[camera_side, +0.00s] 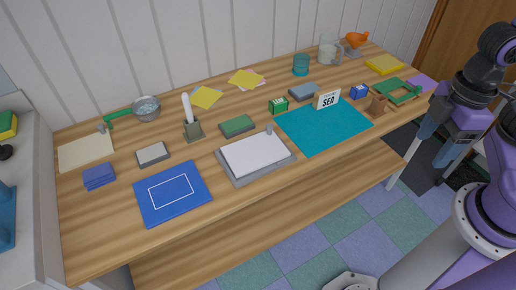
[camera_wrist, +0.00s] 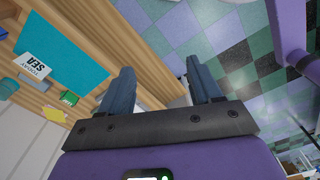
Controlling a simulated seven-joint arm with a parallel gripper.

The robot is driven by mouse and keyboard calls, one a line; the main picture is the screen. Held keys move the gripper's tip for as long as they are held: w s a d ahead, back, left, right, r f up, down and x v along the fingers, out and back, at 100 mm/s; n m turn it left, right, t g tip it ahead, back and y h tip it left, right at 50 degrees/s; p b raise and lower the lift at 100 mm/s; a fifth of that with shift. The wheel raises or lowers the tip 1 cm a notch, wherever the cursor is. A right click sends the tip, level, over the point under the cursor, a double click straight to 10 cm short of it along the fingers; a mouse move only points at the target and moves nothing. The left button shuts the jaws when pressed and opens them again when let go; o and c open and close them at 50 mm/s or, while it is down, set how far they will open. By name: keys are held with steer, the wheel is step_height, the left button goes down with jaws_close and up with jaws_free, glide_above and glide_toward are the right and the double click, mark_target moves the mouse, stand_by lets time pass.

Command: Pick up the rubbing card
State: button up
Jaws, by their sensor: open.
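No card here is plainly marked as the rubbing card. A small white card lettered SEA (camera_side: 327,99) stands near the back edge of the teal mat (camera_side: 318,132). It also shows in the wrist view (camera_wrist: 34,66), with a second, fainter line of lettering. A plain cream sheet (camera_side: 85,152) lies at the far left of the table. My gripper (camera_side: 438,137) is open and empty, off the table's right front edge and well apart from both.
A grey tray with white paper (camera_side: 254,157), a blue mat (camera_side: 172,192) and a green block (camera_side: 237,126) lie left of the teal mat. A brown stand (camera_side: 377,105) is near the right front.

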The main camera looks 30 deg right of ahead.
steer(key=shift+c, duration=0.3)
steer(key=w+a+f+n+t+h, duration=0.15)
steer(key=w+f+n+h, duration=0.3)
steer(key=w, duration=0.45)
steer(key=n+t, duration=1.1)
steer(key=n, duration=0.4)
glide_toward(269, 125)
steer(key=shift+h, duration=0.25)
steer(key=x, duration=0.4)
steer(key=f+x, duration=0.1)
steer(key=x, duration=0.1)
steer(key=shift+w+a+f, duration=0.15)
steer(key=shift+w+a, duration=0.05)
steer(key=shift+a, duration=0.1)
steer(key=x, duration=0.3)
steer(key=shift+w+d, duration=0.25)
steer(key=shift+d, duration=0.2)
steer(key=shift+x, duration=0.75)
